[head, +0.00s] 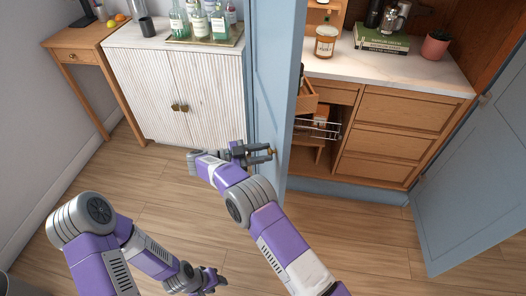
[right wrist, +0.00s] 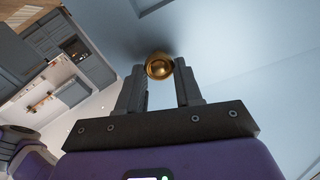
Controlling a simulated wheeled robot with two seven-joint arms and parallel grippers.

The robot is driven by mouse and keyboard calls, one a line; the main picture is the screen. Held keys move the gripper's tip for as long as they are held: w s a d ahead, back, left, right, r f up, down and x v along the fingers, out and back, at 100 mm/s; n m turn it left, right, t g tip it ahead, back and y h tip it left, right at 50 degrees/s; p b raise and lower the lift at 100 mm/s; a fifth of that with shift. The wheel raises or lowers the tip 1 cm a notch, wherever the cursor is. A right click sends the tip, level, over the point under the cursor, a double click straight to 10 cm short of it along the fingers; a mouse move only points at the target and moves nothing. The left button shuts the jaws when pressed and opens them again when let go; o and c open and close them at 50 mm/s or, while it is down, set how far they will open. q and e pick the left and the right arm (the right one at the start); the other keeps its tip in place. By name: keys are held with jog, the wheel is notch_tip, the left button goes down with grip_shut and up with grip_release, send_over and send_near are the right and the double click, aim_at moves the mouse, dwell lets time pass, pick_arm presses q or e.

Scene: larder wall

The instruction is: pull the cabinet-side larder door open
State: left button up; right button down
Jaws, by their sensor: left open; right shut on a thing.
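The blue cabinet-side larder door (head: 272,85) stands ajar, swung out from the larder, nearly edge-on in the head view. My right gripper (head: 262,153) is at this door's lower part, shut on its round brass knob (right wrist: 158,66). In the right wrist view the knob sits between the fingertips, in front of the pale blue door face (right wrist: 240,60). My left gripper (head: 212,280) is low at the bottom of the head view, open and empty, away from the door.
The other blue larder door (head: 475,165) stands wide open at the right. Inside are wooden drawers (head: 385,125), a pulled-out wire basket (head: 318,127) and a marble counter (head: 425,70). A white fluted cabinet (head: 180,90) stands left of the door. The wooden floor (head: 165,185) in front is clear.

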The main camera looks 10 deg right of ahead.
dwell(0.4)
jog(key=c, duration=0.8)
grip_release()
jog(key=shift+o, duration=0.2)
